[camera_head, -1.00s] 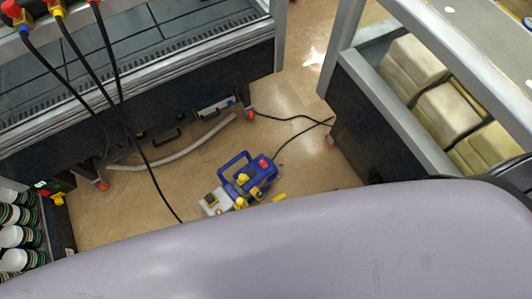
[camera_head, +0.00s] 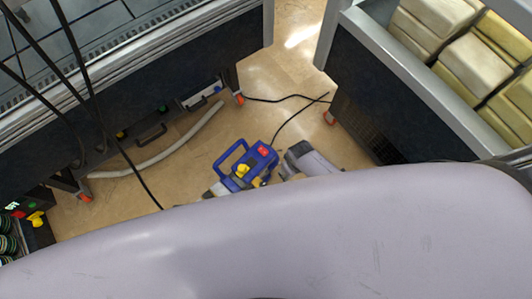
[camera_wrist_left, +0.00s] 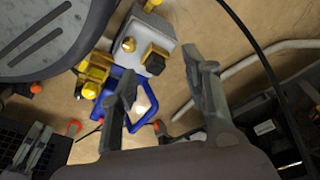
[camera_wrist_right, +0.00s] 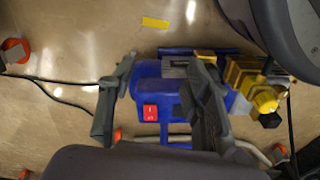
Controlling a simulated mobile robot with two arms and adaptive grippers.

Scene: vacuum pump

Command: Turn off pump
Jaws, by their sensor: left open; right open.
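The blue pump (camera_head: 243,172) stands on the floor, partly hidden by my body in the head view. Its red switch (camera_head: 263,150) is on the end near my right gripper (camera_head: 285,172). In the right wrist view, the open right fingers (camera_wrist_right: 158,75) frame the pump's blue end, with the red switch (camera_wrist_right: 150,113) between them. Contact cannot be told. In the left wrist view, my left gripper (camera_wrist_left: 160,65) is open over the pump's blue handle (camera_wrist_left: 138,95) and grey part (camera_wrist_left: 148,45), holding nothing. The right gripper also shows there at lower left (camera_wrist_left: 35,148).
A black cable (camera_head: 285,118) runs from the pump across the floor. A pale hose (camera_head: 165,155) lies under the left bench (camera_head: 180,45). A cart with pale yellow blocks (camera_head: 345,70) stands at right. A yellow piece (camera_wrist_right: 155,22) lies on the floor.

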